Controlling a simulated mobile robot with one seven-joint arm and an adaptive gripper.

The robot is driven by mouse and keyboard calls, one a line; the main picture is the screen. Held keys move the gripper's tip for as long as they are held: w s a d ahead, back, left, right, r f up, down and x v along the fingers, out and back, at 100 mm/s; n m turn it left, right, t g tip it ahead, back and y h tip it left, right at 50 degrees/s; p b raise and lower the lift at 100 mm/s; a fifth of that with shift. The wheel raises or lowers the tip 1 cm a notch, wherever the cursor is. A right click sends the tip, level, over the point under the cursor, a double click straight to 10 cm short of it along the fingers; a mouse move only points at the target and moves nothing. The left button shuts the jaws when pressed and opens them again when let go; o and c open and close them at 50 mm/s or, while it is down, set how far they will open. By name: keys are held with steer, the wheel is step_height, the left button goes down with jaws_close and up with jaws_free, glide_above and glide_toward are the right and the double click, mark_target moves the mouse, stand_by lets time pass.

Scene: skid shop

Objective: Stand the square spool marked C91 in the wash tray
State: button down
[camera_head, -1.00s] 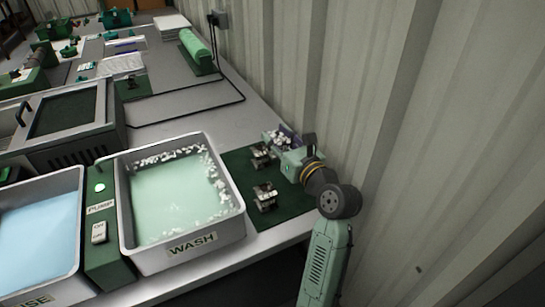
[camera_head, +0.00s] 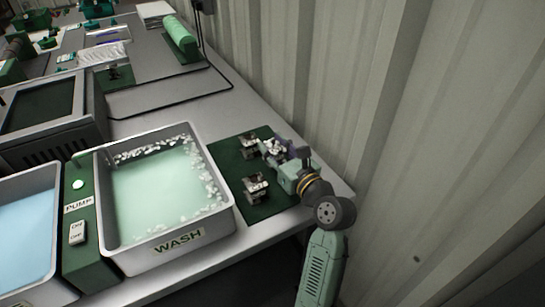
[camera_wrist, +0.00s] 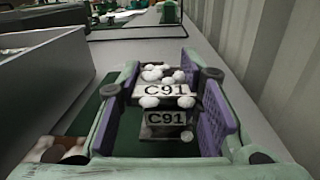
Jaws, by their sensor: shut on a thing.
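My gripper (camera_head: 275,152) is shut on the square spool marked C91 (camera_wrist: 165,92). In the wrist view the spool sits between the purple finger pads (camera_wrist: 210,118), with two C91 labels facing the camera and white lumps on it. In the head view the spool (camera_head: 271,146) is partly hidden by the gripper, at the right part of the green mat. I cannot tell its height above the mat. The wash tray (camera_head: 212,228), grey with pale green liquid and white foam, stands left of the mat. The gripper is outside it, to its right.
A green pump box (camera_head: 84,250) and a blue-liquid tray lie left. A corrugated wall (camera_head: 330,90) rises close on the right.

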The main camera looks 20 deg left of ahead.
steer(key=shift+f, duration=1.5)
steer(key=shift+f, duration=0.15)
steer(key=c, duration=1.1)
jaws_free()
